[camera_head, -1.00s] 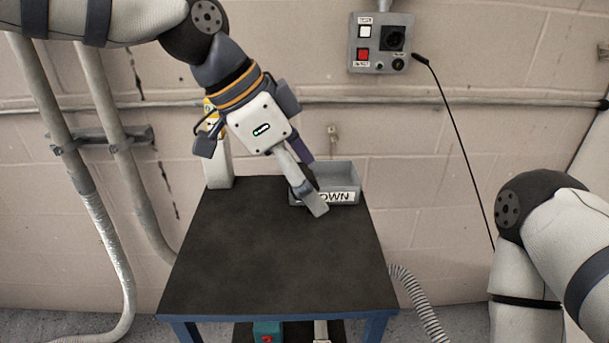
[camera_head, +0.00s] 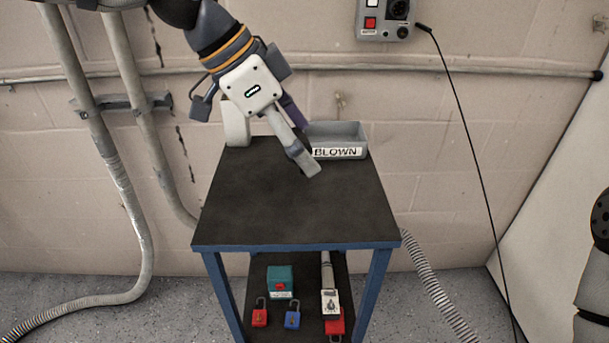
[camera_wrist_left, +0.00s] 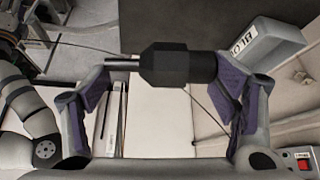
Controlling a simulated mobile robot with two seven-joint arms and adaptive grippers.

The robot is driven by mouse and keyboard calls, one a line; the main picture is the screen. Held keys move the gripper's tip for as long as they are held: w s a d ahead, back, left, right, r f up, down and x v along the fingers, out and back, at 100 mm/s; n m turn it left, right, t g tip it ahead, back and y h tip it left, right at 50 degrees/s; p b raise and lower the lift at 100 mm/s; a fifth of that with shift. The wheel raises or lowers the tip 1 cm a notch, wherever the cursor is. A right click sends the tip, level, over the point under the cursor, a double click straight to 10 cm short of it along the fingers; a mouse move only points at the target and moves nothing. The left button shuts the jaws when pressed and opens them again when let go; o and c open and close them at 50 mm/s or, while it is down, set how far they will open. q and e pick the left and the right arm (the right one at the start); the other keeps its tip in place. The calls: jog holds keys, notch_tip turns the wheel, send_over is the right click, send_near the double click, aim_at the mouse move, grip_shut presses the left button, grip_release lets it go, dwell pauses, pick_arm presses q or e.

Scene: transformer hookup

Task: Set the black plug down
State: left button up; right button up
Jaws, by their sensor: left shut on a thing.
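My left gripper (camera_head: 303,150) is above the back of the dark table top (camera_head: 285,205), in front of the grey bin's left end. In the left wrist view, the black plug (camera_wrist_left: 178,66) lies crosswise between the two purple-padded fingers of the gripper (camera_wrist_left: 168,95). Its metal prongs point left in that view. The gripper is shut on the plug. In the head view the plug is mostly hidden by the fingers, and I cannot tell its height above the table. My right gripper is not in view.
A grey bin labelled BLOWN (camera_head: 350,140) stands at the table's back right. A white object (camera_head: 236,125) stands at the back left. The middle and front of the table are clear. Padlocks (camera_head: 260,316) and a teal box (camera_head: 280,280) sit on the lower shelf. A wall panel (camera_head: 385,20) has a hanging black cable.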

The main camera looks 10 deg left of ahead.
pick_arm(q)
jog(key=w+a+f, duration=0.1)
jog(key=w+f, duration=0.1)
jog(key=w+a+f+b, duration=0.1)
jog(key=w+f, duration=0.2)
jog(key=w+a+f+b, duration=0.1)
jog(key=w+f, duration=0.1)
jog(key=w, duration=0.1)
jog(key=shift+f, duration=0.3)
jog(key=shift+w+f, duration=0.25)
jog(key=shift+f, duration=0.65)
jog(key=shift+w+f, duration=0.2)
jog(key=shift+f, duration=0.65)
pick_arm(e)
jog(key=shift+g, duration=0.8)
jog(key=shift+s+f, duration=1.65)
pick_arm(q)
jog(key=shift+f, duration=0.15)
jog(key=o, duration=1.3)
jog(key=shift+f, duration=0.1)
jog(key=shift+c, duration=0.2)
